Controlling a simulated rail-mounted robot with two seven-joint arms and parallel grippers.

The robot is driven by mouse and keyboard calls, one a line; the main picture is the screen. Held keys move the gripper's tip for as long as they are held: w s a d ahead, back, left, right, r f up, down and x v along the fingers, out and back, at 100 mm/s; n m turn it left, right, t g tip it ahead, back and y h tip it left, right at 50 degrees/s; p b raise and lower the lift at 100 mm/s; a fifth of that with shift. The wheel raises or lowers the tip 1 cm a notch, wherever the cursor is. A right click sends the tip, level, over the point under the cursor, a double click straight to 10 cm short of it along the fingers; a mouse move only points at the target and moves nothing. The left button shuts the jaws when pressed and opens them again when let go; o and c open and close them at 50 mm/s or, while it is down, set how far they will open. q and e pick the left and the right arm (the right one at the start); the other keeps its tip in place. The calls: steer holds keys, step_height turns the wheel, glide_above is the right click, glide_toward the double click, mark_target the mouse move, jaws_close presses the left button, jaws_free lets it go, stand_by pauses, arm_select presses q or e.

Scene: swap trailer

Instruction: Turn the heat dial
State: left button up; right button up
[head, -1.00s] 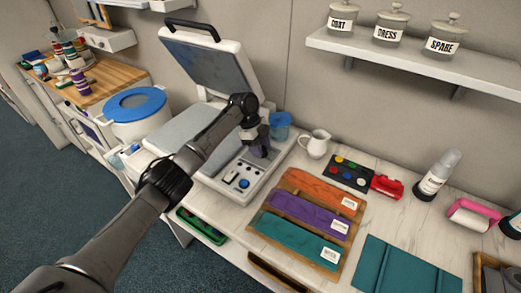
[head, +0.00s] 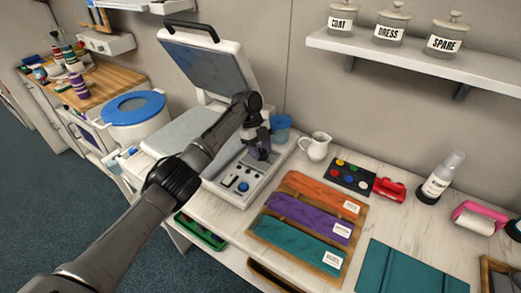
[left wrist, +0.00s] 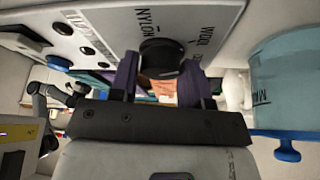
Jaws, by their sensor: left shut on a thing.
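The heat press (head: 217,188) stands on the bench with its lid (head: 207,55) raised and a control panel on its front right. The black round dial (left wrist: 160,57) sits on the white panel in the left wrist view, with printed words around it, one reading NYLON. My left gripper (head: 260,151) reaches down to the panel from above. Its two purple fingers stand either side of the dial, and the gripper (left wrist: 158,72) is shut on it. In the head view the gripper hides the dial.
A translucent blue cup (head: 281,126) stands close behind the gripper, and a white pitcher (head: 316,147) is to its right. A blue button (head: 242,186) is on the panel. A shelf (head: 420,58) with labelled jars hangs above.

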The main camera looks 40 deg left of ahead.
mark_target(265, 154)
arm_select(q)
steer(key=o, duration=0.9)
steer(key=shift+c, duration=0.2)
steer(key=shift+r, duration=0.15)
steer(key=shift+r, duration=0.35)
step_height(265, 154, up, 3)
steer(key=shift+f+b, duration=0.15)
steer(key=shift+b, duration=0.5)
steer(key=d+r, duration=0.7)
steer(key=d, duration=0.4)
steer(key=shift+d+r+b, duration=0.15)
steer(key=shift+d+b, duration=0.25)
steer(key=shift+b, duration=0.05)
